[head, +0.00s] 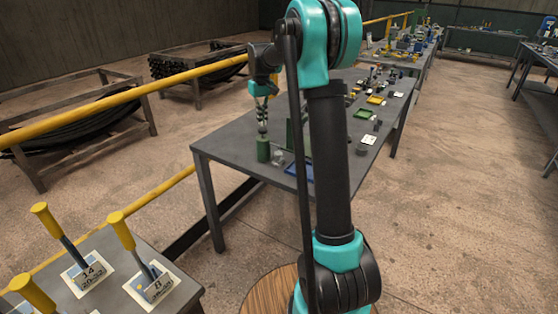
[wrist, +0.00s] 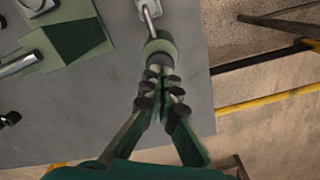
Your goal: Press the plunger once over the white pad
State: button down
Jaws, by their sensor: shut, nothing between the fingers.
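My gripper (head: 262,128) is at the near left end of the dark grey table, pointing down, directly above a green cylinder (head: 263,152). In the wrist view my gripper (wrist: 161,80) has its fingers together with nothing between them. The fingertips are at the grey end of the green cylinder (wrist: 157,46); I cannot tell whether they touch it. No part is clearly recognisable as the plunger; this cylinder may belong to it. A white pad (head: 369,139) lies farther right on the table, apart from my gripper. My arm hides part of the table.
A metal bent rod (wrist: 150,16) lies beside the cylinder. A green block (wrist: 78,38) stands to its left. The table (head: 225,145) holds a blue tray (head: 291,170) and several small parts farther back. A yellow rail (head: 130,95) runs left of the table. Yellow-handled levers (head: 121,230) stand at front left.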

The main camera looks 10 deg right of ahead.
jog(key=shift+r, duration=0.1)
dwell(0.3)
notch_tip(320, 180, up, 6)
jog(key=shift+f, duration=0.1)
dwell(0.5)
jog(key=shift+s, duration=0.1)
jog(key=s+d+f+m+t, duration=0.1)
jog(key=s+f, duration=0.6)
jog(key=s, duration=0.5)
jog(key=s+d+f+m+t, duration=0.1)
jog(key=s+f, duration=0.6)
jog(key=s, duration=0.5)
jog(key=s+d+f+m+t, duration=0.1)
jog(key=s+d+f+t, duration=0.1)
jog(key=s+f, duration=0.5)
jog(key=s, duration=0.6)
jog(key=shift+f, duration=0.3)
jog(key=shift+w, duration=0.1)
